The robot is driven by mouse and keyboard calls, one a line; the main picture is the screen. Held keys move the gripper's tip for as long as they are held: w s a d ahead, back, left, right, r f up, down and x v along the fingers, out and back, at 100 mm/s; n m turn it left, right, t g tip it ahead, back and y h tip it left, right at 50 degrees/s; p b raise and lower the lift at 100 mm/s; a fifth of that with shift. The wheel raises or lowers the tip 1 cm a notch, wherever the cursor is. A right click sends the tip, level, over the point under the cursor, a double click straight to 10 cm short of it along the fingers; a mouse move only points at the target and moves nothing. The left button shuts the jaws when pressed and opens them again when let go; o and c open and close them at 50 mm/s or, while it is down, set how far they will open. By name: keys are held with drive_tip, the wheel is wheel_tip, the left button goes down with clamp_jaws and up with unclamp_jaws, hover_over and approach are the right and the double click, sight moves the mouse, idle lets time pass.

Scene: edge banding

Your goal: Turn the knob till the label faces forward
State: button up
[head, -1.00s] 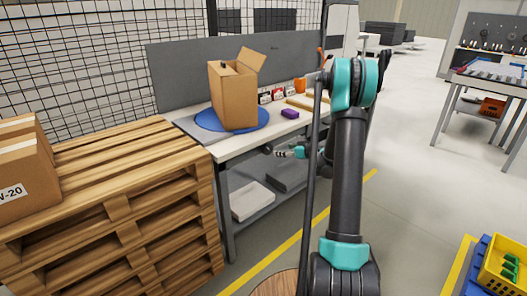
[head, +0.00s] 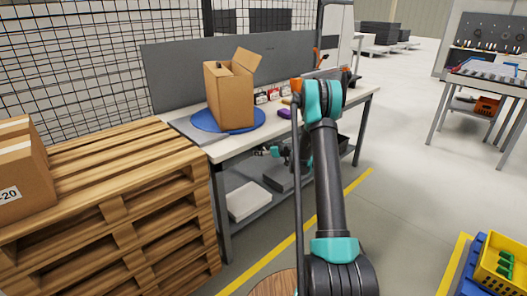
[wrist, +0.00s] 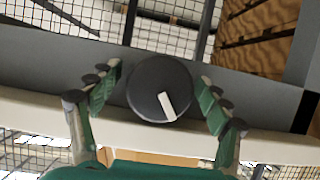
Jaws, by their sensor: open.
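In the wrist view a round black knob (wrist: 146,78) with a white pointer mark sits on the grey panel. The pointer is aimed toward the lower right of the picture. My gripper (wrist: 158,96) is open, with one green-padded finger on each side of the knob; I cannot tell whether either touches it. In the head view my gripper (head: 262,152) is at the table's front edge, and the knob cannot be made out. An open cardboard box (head: 229,98) stands on a blue turntable (head: 202,122). No label shows on the box faces in view.
The workbench (head: 228,148) also holds a purple item (head: 284,114) and small cards. A wooden pallet stack (head: 110,215) with a closed box (head: 20,170) stands to the left. Trays lie on the lower shelf (head: 248,200). Open floor lies to the right.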

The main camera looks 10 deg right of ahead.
drive_tip(key=c, duration=1.1)
drive_tip(key=shift+c, duration=0.2)
drive_tip(key=shift+m+g+y, duration=0.4)
drive_tip(key=shift+m+y, duration=0.4)
drive_tip(key=shift+m, duration=0.4)
drive_tip(key=shift+m+g+y, duration=0.3)
drive_tip(key=shift+m+y, duration=0.4)
drive_tip(key=shift+m, duration=0.3)
